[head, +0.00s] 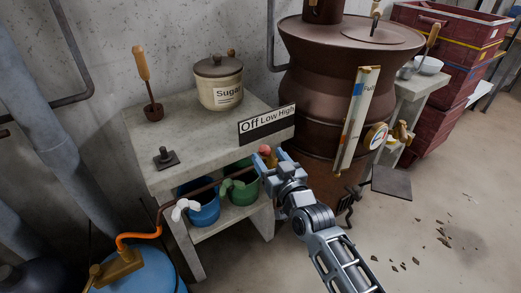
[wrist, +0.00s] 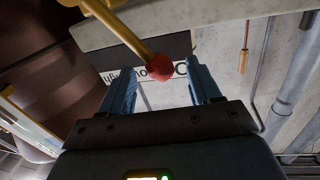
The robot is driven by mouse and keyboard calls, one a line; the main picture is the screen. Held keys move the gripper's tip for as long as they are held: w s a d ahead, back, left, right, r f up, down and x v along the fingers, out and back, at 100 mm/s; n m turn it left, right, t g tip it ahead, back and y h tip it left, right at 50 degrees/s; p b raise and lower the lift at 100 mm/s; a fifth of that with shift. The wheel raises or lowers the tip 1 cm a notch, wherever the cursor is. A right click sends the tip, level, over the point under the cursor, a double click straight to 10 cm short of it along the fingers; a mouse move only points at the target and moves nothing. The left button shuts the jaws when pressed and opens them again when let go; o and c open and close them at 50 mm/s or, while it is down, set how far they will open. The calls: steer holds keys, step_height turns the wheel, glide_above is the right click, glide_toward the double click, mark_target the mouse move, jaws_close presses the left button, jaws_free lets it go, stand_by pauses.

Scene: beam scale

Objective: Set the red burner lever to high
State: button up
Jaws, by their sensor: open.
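The burner lever shows as a red ball knob (head: 265,149) just below the front of the stone table. In the wrist view, the red knob (wrist: 161,67) sits at the end of a brass rod (wrist: 128,35). A sign (head: 267,124) reading "Off Low High" hangs above it; the knob appears under the middle of the sign, near "Low". My gripper (head: 269,157) is open, its blue fingers to either side of the knob. In the wrist view, my gripper (wrist: 161,82) has the knob between its fingers, with gaps on both sides.
The table (head: 205,150) carries a sugar jar (head: 219,82). Blue (head: 203,208) and green (head: 243,188) buckets stand below it. Floor at the lower right is mostly clear.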

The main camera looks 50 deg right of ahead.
mark_target(262, 148)
steer(key=shift+p+x, duration=0.35)
steer(key=shift+x, duration=2.25)
steer(key=shift+c, duration=0.3)
jaws_close()
